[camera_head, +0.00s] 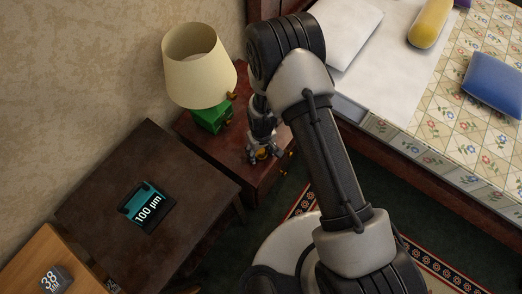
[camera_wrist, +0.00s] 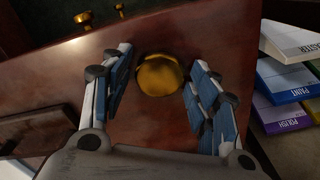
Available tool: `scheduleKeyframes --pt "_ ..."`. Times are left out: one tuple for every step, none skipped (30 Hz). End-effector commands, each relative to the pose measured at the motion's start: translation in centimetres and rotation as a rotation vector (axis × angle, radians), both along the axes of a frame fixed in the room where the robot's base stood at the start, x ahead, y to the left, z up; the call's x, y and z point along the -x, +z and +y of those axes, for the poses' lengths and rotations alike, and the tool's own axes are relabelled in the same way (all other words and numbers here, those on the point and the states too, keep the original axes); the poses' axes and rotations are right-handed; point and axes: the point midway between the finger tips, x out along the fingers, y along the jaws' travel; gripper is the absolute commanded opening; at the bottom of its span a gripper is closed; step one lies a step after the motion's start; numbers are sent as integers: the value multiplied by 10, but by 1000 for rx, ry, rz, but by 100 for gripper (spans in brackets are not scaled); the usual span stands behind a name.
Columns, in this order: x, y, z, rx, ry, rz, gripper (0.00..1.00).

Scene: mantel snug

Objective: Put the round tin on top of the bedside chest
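A round gold object, which looks like the round tin (camera_wrist: 160,75), sits on the reddish-brown wooden top of the bedside chest (camera_wrist: 185,30). In the head view a bit of the gold tin (camera_head: 264,152) shows between my fingers, near the front edge of the chest (camera_head: 233,160). My gripper (camera_head: 263,156) points down over it. In the wrist view my gripper (camera_wrist: 159,66) is open, one finger on each side of the tin, with a visible gap on both sides. The tin's lower side is hidden.
A lamp (camera_head: 199,70) with a green base stands at the back of the chest. A dark table (camera_head: 100,190) with a 100 µm box (camera_head: 147,206) is at left, the bed (camera_head: 400,80) at right. Labelled boxes (camera_wrist: 290,85) show at right in the wrist view.

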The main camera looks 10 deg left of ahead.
Motion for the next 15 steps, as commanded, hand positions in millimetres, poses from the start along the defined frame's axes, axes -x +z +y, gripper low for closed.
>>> scheduleKeyframes --pt "0 0 0 0 0 0 61" --pt "0 0 0 0 0 0 63" --pt "0 0 0 0 0 0 63" --pt "0 0 0 0 0 0 63" --pt "0 0 0 0 0 0 63" --pt "0 0 0 0 0 0 63" --pt "0 0 0 0 0 0 63" --pt "0 0 0 0 0 0 63" --pt "0 0 0 0 0 0 63" --pt "0 0 0 0 0 0 63" --pt "0 1 0 0 0 0 63" --pt "0 2 0 0 0 0 63" --pt "0 3 0 0 0 0 63" --pt "0 5 0 0 0 0 63" --pt "-1 9 0 -1 0 -2 63"
